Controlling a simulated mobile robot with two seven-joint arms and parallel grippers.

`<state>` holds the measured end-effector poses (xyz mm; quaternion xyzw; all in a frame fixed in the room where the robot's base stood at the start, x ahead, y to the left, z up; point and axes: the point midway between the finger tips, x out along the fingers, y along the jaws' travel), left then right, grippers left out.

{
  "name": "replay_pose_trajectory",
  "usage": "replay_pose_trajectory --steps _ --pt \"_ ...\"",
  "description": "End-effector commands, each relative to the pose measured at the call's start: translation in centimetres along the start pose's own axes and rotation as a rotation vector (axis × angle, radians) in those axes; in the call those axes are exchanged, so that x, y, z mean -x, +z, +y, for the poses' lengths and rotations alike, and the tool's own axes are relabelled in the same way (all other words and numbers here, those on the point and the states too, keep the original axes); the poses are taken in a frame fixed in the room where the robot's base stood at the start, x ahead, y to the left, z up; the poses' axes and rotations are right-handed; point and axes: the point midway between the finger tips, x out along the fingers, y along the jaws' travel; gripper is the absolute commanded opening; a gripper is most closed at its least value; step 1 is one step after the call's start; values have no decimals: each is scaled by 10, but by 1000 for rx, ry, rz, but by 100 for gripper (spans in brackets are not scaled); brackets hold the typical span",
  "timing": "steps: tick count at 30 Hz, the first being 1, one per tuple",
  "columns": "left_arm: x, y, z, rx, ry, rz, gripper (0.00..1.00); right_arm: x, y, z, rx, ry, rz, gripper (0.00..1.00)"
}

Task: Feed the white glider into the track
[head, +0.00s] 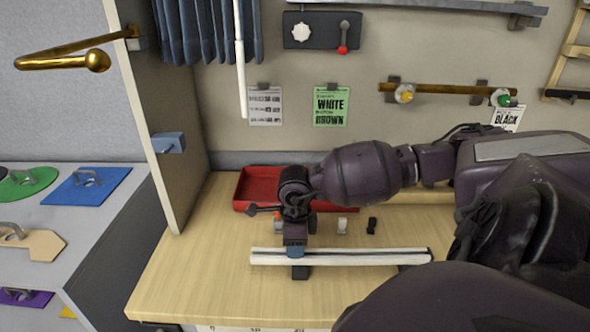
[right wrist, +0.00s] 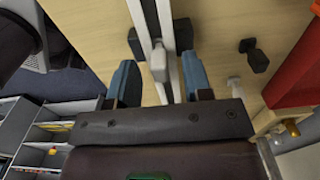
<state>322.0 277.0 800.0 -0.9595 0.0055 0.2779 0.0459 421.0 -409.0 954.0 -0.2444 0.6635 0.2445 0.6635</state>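The white track (head: 350,257) lies left to right on the wooden table, with a dark slot along it. My right gripper (head: 296,252) points down over its left part. In the right wrist view its blue fingers (right wrist: 160,82) stand apart on either side of the track (right wrist: 168,15). A small white glider (right wrist: 157,62) shows between them, over the slot, with visible gaps to both fingers. How deep it sits in the slot I cannot tell. Another small white piece (head: 342,226) stands on the table behind the track. My left gripper is not in view.
A small black piece (head: 372,226) stands beside the loose white one. A red tray (head: 255,186) lies behind my gripper. A tall panel (head: 160,120) borders the table's left side. Label cards (head: 330,105) hang on the back wall. The table front left is clear.

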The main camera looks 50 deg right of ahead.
Motion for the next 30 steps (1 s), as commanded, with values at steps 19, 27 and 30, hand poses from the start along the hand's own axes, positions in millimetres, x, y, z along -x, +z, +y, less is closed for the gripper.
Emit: replay_pose_trajectory --steps 19,27,30 --pt "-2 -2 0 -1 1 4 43 69 0 -1 0 -4 -1 46" --pt "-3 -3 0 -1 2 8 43 102 0 0 0 -1 -1 46" --pt "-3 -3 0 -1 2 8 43 107 0 0 0 -1 0 46"
